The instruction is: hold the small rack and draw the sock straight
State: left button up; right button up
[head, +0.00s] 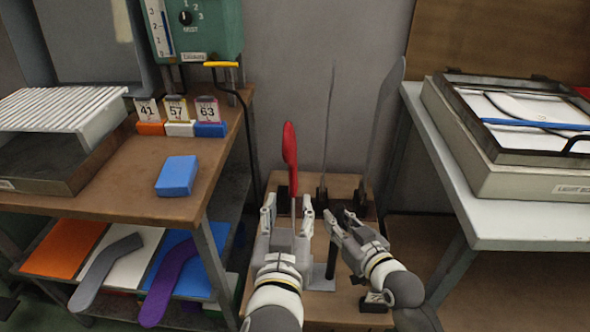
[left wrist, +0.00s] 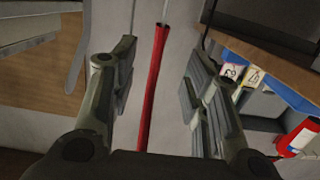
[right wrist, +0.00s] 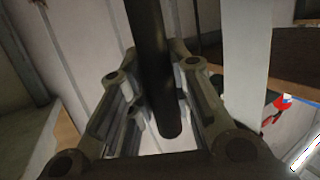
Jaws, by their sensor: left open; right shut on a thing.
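A red sock (head: 290,148) stands upright on a thin board on the small wooden rack (head: 347,185). My left gripper (head: 287,204) is open, its fingers on either side of the board below the red part. In the left wrist view the red sock (left wrist: 152,85) runs between the open fingers, with gaps on both sides. My right gripper (head: 341,216) is shut on the rack's black post (head: 331,262). The right wrist view shows this dark post (right wrist: 152,70) between the fingers. The sock's lower edge is hard to make out behind my left gripper.
Two tall bare grey boards (head: 327,130) rise from the rack. At left a wooden bench (head: 110,190) bears a blue block (head: 177,175) and number cards; grey and purple socks (head: 168,280) lie on its lower shelf. A light box (head: 520,175) stands on the right table.

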dwell(0.4)
jog(key=o, duration=0.8)
jog(key=shift+o, duration=0.2)
